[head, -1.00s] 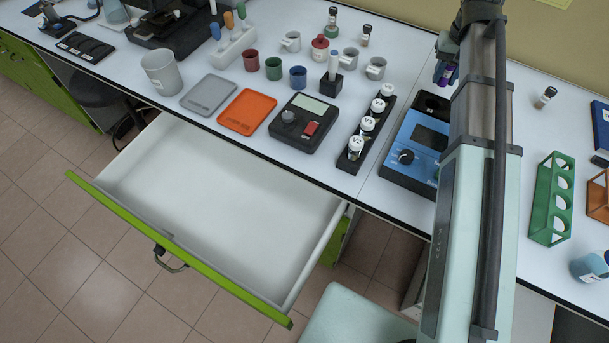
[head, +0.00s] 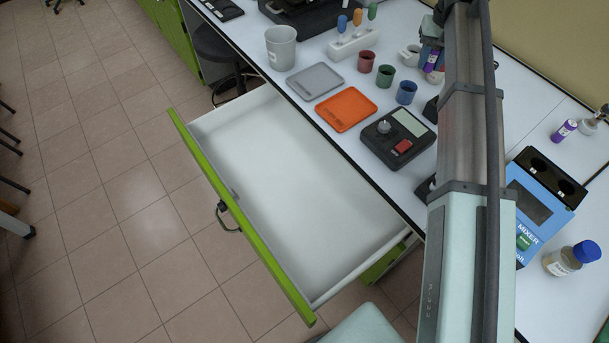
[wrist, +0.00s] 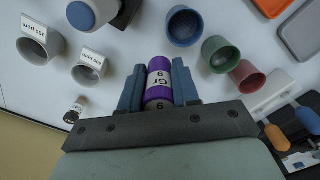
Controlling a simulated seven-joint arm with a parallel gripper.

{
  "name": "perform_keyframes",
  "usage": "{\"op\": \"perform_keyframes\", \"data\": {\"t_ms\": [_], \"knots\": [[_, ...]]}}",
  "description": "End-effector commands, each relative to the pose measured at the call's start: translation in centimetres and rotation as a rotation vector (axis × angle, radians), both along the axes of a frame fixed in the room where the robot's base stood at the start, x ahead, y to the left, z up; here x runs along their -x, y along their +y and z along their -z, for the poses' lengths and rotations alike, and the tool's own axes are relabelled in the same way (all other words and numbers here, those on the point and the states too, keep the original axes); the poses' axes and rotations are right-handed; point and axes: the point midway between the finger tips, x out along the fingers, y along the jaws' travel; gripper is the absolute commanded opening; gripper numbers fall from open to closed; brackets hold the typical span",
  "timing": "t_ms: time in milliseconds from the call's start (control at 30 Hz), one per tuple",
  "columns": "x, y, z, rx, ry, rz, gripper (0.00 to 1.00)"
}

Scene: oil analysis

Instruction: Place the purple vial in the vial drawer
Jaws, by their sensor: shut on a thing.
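The purple vial (wrist: 158,85) with a white label is held between the two blue fingers of my gripper (wrist: 158,88) in the wrist view. In the head view my gripper (head: 432,50) is over the back of the bench, partly covered by my arm, with the purple vial (head: 431,63) just showing. The open drawer (head: 290,180) is pulled out below the bench edge, white inside, with a green front. It looks empty. It lies in front and to the left of my gripper.
Red, green and blue cups (head: 406,92), an orange tray (head: 346,108), a grey tray (head: 315,80) and a scale (head: 398,138) stand between gripper and drawer. A blue mixer (head: 540,195) and another purple-topped vial (head: 563,131) are at right.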

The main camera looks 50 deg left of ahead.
Motion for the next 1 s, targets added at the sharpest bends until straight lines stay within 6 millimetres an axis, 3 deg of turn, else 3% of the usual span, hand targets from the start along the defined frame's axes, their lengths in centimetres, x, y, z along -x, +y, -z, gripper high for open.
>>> {"op": "perform_keyframes", "data": {"t_ms": [33, 100, 500, 600, 800, 1000], "knots": [[1.1, 2.0, -0.1, 0.0, 0.0, -0.029, 0.02], [2.7, 4.0, -0.2, 0.0, 0.0, -0.064, 0.02], [13.8, 14.3, -0.7, 0.001, 0.001, -0.275, 0.02], [17.7, 15.1, 0.8, 0.001, 0.001, -0.353, 0.02], [25.4, 14.6, 5.0, 0.002, 0.002, -0.532, 0.02], [31.8, 13.6, 8.2, 0.002, 0.002, -0.689, 0.02]]}}
